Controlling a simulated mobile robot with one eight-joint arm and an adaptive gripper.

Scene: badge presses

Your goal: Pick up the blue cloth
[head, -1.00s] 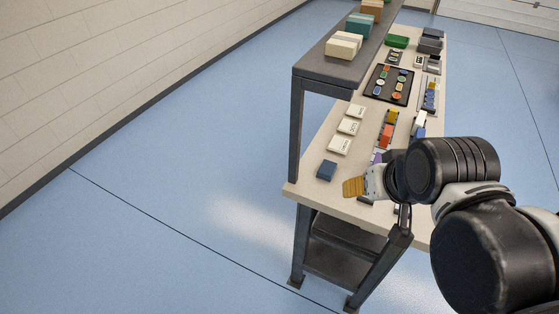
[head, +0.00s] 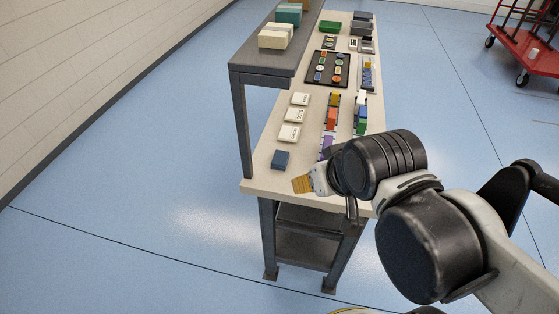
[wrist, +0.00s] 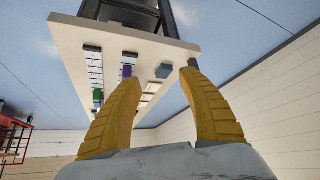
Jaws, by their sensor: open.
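The blue cloth (head: 281,159) is a small, folded, dark blue square lying flat near the front left corner of the bench top. It also shows in the wrist view (wrist: 164,71), between my fingers in the picture but beyond their tips. My gripper (head: 302,184) is at the bench's front edge, to the right of the cloth and nearer the camera. In the wrist view my gripper (wrist: 157,78) has its two yellow fingers spread wide with nothing between them. The gripper and cloth are apart.
White labelled cards (head: 289,134) lie in a row behind the cloth. Coloured blocks (head: 332,118) stand in racks to the right, and a black tray (head: 327,69) holds round badges. A grey raised shelf (head: 262,69) overhangs the back left. A red cart (head: 530,45) stands far right.

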